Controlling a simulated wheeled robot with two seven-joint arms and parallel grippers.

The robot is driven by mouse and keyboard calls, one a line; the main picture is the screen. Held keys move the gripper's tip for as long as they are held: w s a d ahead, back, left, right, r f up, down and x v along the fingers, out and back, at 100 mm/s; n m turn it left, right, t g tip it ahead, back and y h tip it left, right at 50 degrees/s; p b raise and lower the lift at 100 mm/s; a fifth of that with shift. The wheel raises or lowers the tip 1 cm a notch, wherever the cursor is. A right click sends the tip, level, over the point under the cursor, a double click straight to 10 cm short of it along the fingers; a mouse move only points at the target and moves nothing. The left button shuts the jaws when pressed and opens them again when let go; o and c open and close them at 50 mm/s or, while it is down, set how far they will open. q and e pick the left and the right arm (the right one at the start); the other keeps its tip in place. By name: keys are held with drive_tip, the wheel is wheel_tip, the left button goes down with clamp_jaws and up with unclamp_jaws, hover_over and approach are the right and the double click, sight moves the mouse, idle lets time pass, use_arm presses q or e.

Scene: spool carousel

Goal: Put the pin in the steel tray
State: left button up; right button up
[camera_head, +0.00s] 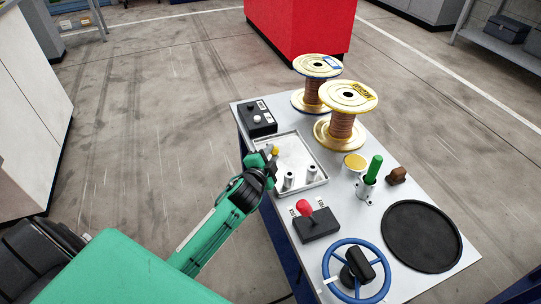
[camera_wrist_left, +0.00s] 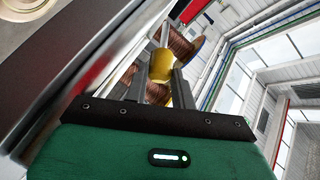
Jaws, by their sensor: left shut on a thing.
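My left gripper (camera_head: 270,155) is at the left edge of the steel tray (camera_head: 296,148). It is shut on a pin with a yellow end (camera_head: 275,150). The height of the pin over the tray is hard to tell. My right gripper is not in view.
Two copper-wire spools (camera_head: 341,126) stand behind the tray. A black button box (camera_head: 257,118) is at the far left corner. A red-knobbed box (camera_head: 317,224), a blue handwheel (camera_head: 332,270), a green-handled piece (camera_head: 374,168), a brown block (camera_head: 397,175) and a black disc (camera_head: 421,237) occupy the near table.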

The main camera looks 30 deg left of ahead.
use_arm(q)
drive_tip(key=o, duration=1.1)
drive_tip(key=shift+c, duration=0.2)
drive_tip(key=p+v, duration=0.1)
drive_tip(key=v, duration=1.3)
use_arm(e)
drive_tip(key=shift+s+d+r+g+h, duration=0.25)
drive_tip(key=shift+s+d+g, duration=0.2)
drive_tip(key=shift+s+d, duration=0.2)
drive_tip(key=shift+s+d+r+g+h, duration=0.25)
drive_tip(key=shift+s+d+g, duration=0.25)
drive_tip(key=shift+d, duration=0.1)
use_arm(q)
drive_tip(key=shift+w+f, duration=0.1)
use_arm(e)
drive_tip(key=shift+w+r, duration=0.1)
